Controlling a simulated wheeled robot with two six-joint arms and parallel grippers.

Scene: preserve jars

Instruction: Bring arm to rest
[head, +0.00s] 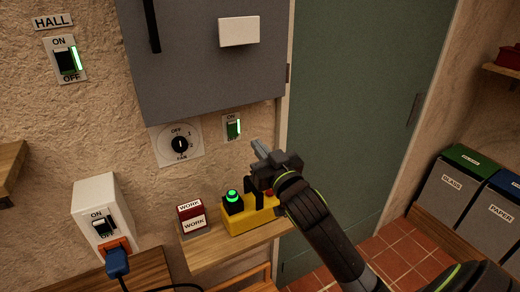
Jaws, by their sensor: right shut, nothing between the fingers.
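My right arm (327,228) reaches in from the lower right. Its gripper (259,149) is shut and empty, and points up and left. It is in front of the wall, below and right of a small green-lit ON switch (232,129). Below it, a yellow box (245,219) with a lit green button (232,196) stands on a wooden shelf (215,251). The gripper and wrist partly cover the box's right end. I cannot tell whether they touch it. My left gripper is out of view.
A red-and-white WORK block (192,217) sits left of the yellow box. A white switch box (98,213) has a blue plug (117,262) below. A fan dial (180,145) and grey cabinet (205,65) are on the wall. A green door (355,110) and bins (451,196) stand right.

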